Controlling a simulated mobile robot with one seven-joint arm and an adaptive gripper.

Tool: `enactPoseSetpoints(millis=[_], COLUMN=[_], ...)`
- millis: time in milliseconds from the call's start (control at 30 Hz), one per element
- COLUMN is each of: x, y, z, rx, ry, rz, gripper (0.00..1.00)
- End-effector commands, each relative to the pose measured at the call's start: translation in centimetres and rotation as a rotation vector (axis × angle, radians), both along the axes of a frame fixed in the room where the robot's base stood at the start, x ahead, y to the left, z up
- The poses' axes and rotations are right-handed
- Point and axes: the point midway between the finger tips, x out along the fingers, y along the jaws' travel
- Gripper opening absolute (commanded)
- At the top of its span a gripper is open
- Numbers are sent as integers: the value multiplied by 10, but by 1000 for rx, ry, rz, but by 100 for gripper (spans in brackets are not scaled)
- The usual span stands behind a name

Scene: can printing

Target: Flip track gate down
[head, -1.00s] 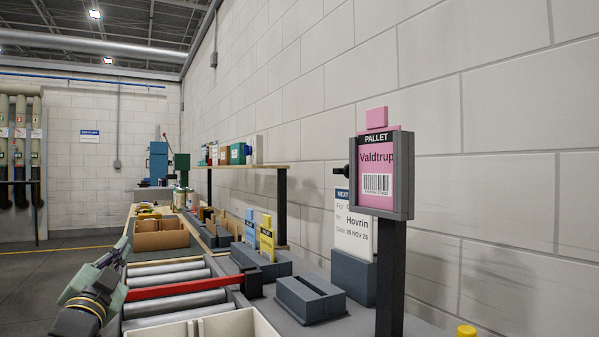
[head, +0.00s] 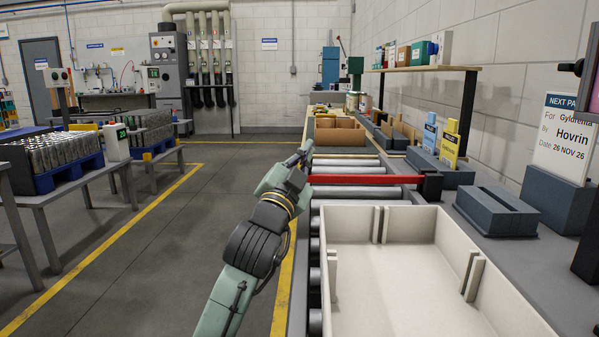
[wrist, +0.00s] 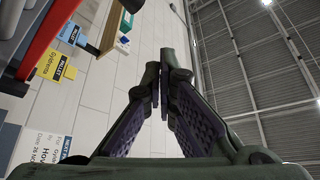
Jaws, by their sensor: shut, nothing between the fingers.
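The track gate (head: 365,179) is a red bar lying level across the roller track (head: 365,192), between the white tray and the brown box. Its right end meets a dark bracket (head: 431,186) at the track's right side. My gripper (head: 306,150) is at the track's left edge, close to the bar's free left end; I cannot tell whether they touch. In the wrist view my gripper (wrist: 160,85) has its fingertips together with nothing between them. A red piece, apparently the gate (wrist: 42,42), shows at the upper left there.
A large white tray (head: 335,300) sits on the near rollers. A brown divided box (head: 340,138) stands beyond the gate. Grey card holders (head: 496,212) line the right side by the wall. Open floor (head: 130,250) and tables with can pallets (head: 50,178) lie left.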

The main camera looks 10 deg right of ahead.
Motion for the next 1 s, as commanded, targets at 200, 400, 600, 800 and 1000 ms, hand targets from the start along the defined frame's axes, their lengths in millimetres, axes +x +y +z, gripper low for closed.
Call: enactPoseSetpoints(millis=[200,400,600,800,1000], x=[-33,-48,-50,-50,-59], y=[24,34,35,36,87], z=[-17,-24,-25,-24,14], rx=[-1,1,1,-2,-92], ry=[-1,-1,-1,-3,-89], rz=[1,0,0,3,83], gripper=[0,0,0,0,0])
